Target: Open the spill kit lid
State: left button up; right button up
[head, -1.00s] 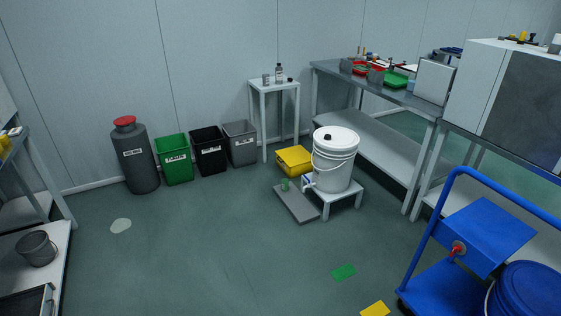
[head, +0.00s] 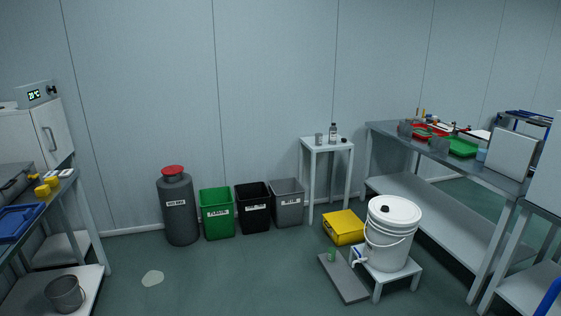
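No label in view reads as a spill kit, and I cannot tell for sure which thing it is. A closed yellow box (head: 343,228) sits on the floor by the right bench. A white bucket (head: 389,240) with a white lid (head: 394,209) and a dark knob or cap on top stands on a low grey stand (head: 404,277), just right of the yellow box. The bucket has a wire handle and a small tap low on its left side, and its lid is on. Neither of my grippers is in view.
A grey slab (head: 343,277) with a green cup lies left of the stand. Green (head: 217,216), black (head: 252,212) and grey (head: 287,205) bins and a red-capped drum (head: 178,210) line the wall. Benches stand left (head: 65,187) and right (head: 440,222). The middle floor is clear, except a pale patch (head: 152,278).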

aim_at(342, 222)
jog(key=i, duration=2.6)
